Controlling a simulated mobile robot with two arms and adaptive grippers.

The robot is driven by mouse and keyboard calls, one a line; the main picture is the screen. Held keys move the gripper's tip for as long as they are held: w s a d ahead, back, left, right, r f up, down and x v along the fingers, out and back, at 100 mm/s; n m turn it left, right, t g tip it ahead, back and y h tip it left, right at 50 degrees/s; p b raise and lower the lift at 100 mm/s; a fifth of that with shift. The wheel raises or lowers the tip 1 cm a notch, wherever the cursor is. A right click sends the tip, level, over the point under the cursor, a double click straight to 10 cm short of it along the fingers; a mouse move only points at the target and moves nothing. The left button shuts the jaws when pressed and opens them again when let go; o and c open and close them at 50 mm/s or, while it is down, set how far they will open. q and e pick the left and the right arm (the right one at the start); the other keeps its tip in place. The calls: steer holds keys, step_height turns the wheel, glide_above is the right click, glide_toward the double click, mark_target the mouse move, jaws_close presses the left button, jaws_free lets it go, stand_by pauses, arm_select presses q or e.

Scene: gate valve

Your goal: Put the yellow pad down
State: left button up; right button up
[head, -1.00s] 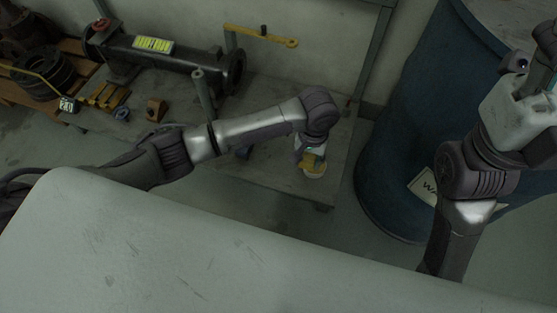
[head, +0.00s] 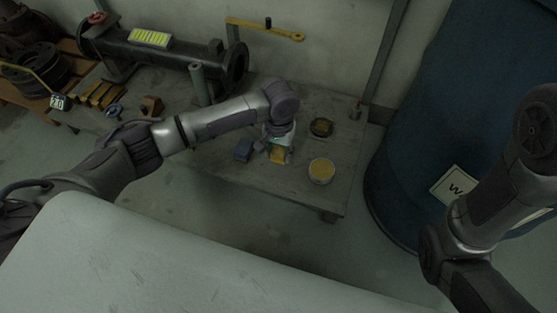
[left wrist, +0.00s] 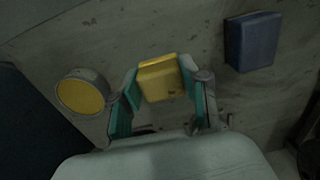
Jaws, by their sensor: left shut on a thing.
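The yellow pad (left wrist: 160,80) is between the two fingers of my left gripper (left wrist: 160,88) in the left wrist view. The gripper is shut on it. In the head view the yellow pad (head: 278,155) shows below my left gripper (head: 278,148), over the workbench (head: 220,155). I cannot tell whether the pad touches the bench top. In the head view my right arm comes in at the right edge; its gripper is out of the picture.
A round tin with yellow content (head: 321,170) stands right of the pad. A blue-grey block (head: 244,150) lies to its left. A dark round item (head: 321,127) lies behind. A blue barrel (head: 420,130) stands right of the bench. The bench front has bare room.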

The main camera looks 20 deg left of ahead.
arm_select(q)
step_height(320, 180, down, 3)
steer(key=shift+r+b, duration=0.1)
steer(key=shift+b, duration=0.8)
steer(key=o, duration=1)
